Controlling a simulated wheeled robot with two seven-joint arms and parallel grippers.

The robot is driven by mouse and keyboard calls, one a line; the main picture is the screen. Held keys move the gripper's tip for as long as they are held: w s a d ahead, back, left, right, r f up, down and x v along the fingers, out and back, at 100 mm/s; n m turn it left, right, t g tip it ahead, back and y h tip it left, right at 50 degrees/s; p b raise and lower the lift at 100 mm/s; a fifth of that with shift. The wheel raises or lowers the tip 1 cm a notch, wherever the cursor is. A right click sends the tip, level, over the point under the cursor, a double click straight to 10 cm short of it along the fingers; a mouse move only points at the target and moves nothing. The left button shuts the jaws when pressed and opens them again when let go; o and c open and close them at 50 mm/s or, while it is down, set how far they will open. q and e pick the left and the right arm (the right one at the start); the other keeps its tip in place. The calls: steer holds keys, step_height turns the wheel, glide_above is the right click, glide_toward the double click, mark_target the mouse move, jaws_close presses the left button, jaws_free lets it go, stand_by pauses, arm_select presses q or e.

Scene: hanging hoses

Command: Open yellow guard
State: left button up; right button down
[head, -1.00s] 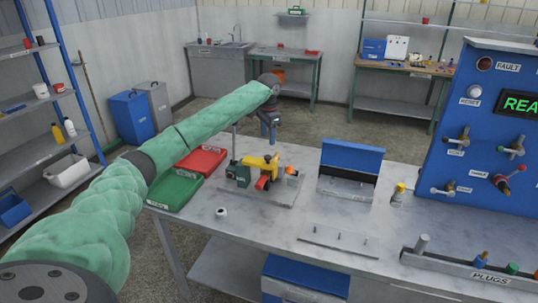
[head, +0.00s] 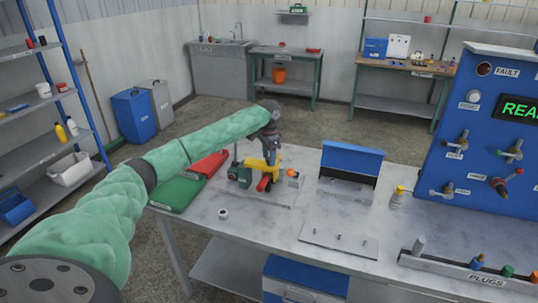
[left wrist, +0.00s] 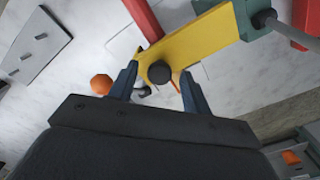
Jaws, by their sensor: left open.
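The yellow guard (head: 271,169) is part of a small green machine (head: 240,174) on the workbench. In the left wrist view the guard (left wrist: 205,40) is a yellow bar with a round black knob (left wrist: 160,73) near its end. My left gripper (head: 271,152) is just above the guard in the head view. In the left wrist view its open fingers (left wrist: 158,80) point at the guard's end, with the knob between the fingertips as seen from there. I cannot tell whether they touch it. My right gripper is not in view.
A red tray (head: 208,164) and a green tray (head: 176,193) lie left of the machine. A small white ring (head: 223,214) lies in front.

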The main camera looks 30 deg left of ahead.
arm_select(q)
jaws_close()
